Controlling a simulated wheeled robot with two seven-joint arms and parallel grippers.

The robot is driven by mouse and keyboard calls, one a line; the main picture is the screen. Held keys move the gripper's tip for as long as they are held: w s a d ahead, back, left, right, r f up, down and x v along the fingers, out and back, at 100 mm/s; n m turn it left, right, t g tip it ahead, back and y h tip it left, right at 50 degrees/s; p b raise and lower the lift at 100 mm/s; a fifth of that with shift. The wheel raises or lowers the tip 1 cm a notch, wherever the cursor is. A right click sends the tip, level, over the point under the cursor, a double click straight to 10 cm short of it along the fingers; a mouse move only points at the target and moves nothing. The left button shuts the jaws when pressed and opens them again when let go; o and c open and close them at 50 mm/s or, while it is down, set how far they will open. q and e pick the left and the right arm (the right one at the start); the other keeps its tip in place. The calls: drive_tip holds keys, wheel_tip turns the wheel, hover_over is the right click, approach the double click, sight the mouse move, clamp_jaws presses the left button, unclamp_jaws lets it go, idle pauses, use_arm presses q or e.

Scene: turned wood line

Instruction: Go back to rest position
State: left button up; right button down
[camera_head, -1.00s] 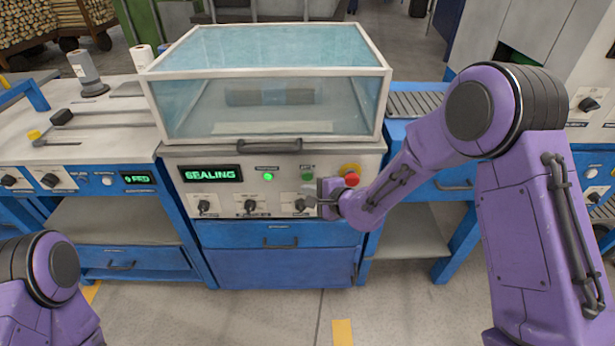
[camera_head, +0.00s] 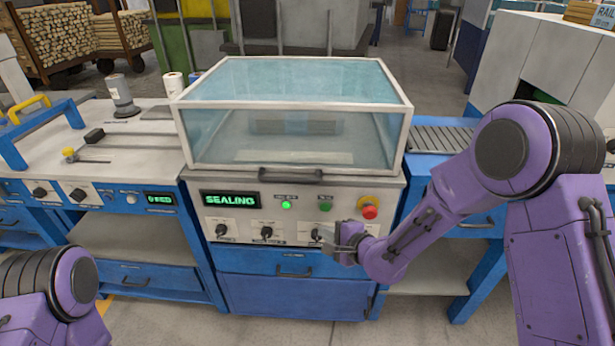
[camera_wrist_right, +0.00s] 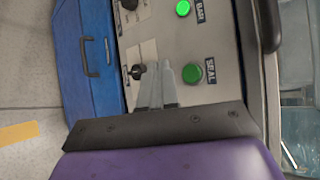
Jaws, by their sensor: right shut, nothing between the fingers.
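My right gripper (camera_head: 340,240) is shut and empty in front of the sealing machine's control panel (camera_head: 240,228), just below the green button (camera_head: 325,205). It also shows in the right wrist view (camera_wrist_right: 160,82), with its fingertips near a black knob (camera_wrist_right: 137,71) and the green button (camera_wrist_right: 191,73). I cannot tell whether it touches the panel. My left arm (camera_head: 60,295) shows only in part at the lower left of the head view; its gripper is out of view.
The machine's clear lid (camera_head: 290,130) is down, with its handle (camera_head: 290,174) at the front. A red stop button (camera_head: 370,210) is right of the green button. A roller conveyor (camera_head: 440,138) stands at right, a workbench (camera_head: 130,150) at left. Bare floor (camera_head: 400,315) lies in front.

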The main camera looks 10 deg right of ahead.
drive_tip(key=s+d+f+n+g+h, duration=0.2)
drive_tip(key=s+d+f+n+h, duration=0.5)
drive_tip(key=s+f, duration=0.5)
drive_tip(key=s+d+f+n+g, duration=0.1)
drive_tip(key=s+d+f+g, duration=0.1)
drive_tip(key=s, duration=0.5)
drive_tip(key=s+d+f+n+g+h, duration=0.1)
drive_tip(key=s+f, duration=0.3)
drive_tip(key=s, duration=0.4)
drive_tip(key=s+d+f+n+g, duration=0.1)
drive_tip(key=s+d+f+g, duration=0.2)
drive_tip(key=s, duration=0.4)
drive_tip(key=shift+s+f+g+h, duration=0.3)
drive_tip(key=shift+s+f, duration=0.05)
drive_tip(key=shift+f, duration=0.05)
drive_tip(key=shift+d, duration=0.1)
